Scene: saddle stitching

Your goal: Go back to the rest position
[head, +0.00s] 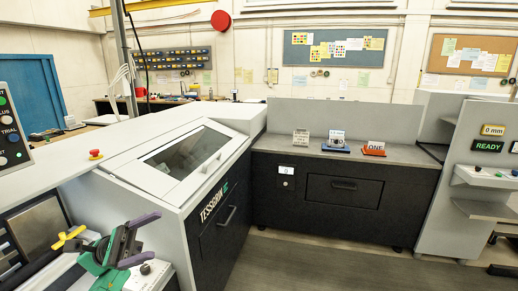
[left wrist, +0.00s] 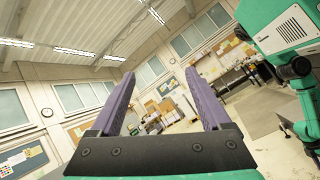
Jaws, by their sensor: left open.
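My left gripper (head: 155,235) is at the lower left of the head view, above the edge of the machine there. Its two purple fingers are apart, with nothing between them. In the left wrist view the open fingers (left wrist: 160,78) point up towards the windows and ceiling of the hall, and the gap is empty. My right gripper shows in neither view. A green and white arm part, which seems to be mine, fills the upper right of the left wrist view.
A white machine with a glazed lid (head: 190,150) and a red emergency button (head: 95,154) stands close beyond my left gripper. A dark cabinet (head: 345,192) stands behind. The floor (head: 310,268) in front is clear.

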